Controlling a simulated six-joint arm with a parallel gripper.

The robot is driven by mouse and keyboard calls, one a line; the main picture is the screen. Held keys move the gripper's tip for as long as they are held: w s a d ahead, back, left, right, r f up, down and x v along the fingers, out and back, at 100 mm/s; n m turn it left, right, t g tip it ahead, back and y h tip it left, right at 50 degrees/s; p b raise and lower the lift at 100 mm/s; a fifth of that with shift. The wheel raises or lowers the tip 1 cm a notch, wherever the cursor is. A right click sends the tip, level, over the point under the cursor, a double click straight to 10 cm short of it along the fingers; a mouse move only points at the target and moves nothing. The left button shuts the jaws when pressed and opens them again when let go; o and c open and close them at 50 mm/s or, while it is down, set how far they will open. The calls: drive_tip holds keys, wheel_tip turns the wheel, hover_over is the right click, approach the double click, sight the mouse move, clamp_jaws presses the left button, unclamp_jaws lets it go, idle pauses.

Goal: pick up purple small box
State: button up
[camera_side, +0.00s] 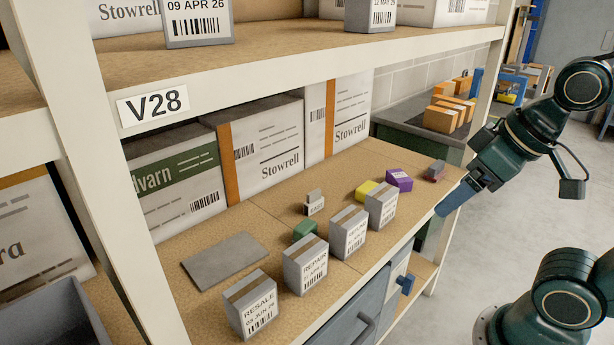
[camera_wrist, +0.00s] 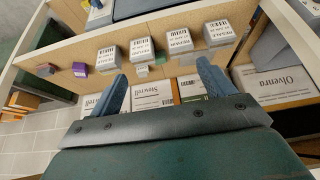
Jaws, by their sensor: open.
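The purple small box (camera_side: 399,181) sits on the middle shelf towards its right end, beside a yellow block (camera_side: 366,190). It also shows in the wrist view (camera_wrist: 106,59), left of my left-hand finger. My gripper (camera_side: 441,210) is at the shelf's front right edge in the side view, apart from the purple box. In the wrist view my gripper (camera_wrist: 160,74) has its two blue fingers spread wide with nothing between them touching.
Grey labelled boxes (camera_side: 248,305) stand in a row along the shelf's front edge. A dark reddish block (camera_side: 434,171) lies right of the purple box. A green block (camera_side: 305,231) and grey plate (camera_side: 224,261) lie further left. Large Stowrell cartons (camera_side: 262,148) line the back.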

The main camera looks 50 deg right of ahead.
drive_tip(key=shift+w, duration=0.1)
drive_tip(key=w+d+n, duration=0.1)
drive_tip(key=w+d, duration=0.3)
drive_tip(key=w, duration=1)
drive_tip(key=m+h, duration=0.4)
drive_tip(key=m, duration=0.4)
approach(399, 176)
wheel_tip(399, 176, up, 3)
drive_tip(key=s, duration=0.1)
drive_tip(key=shift+s+a+f, duration=0.1)
drive_tip(key=shift+s+a, duration=0.05)
drive_tip(key=shift+f, duration=0.1)
drive_tip(key=shift+x, duration=4.2)
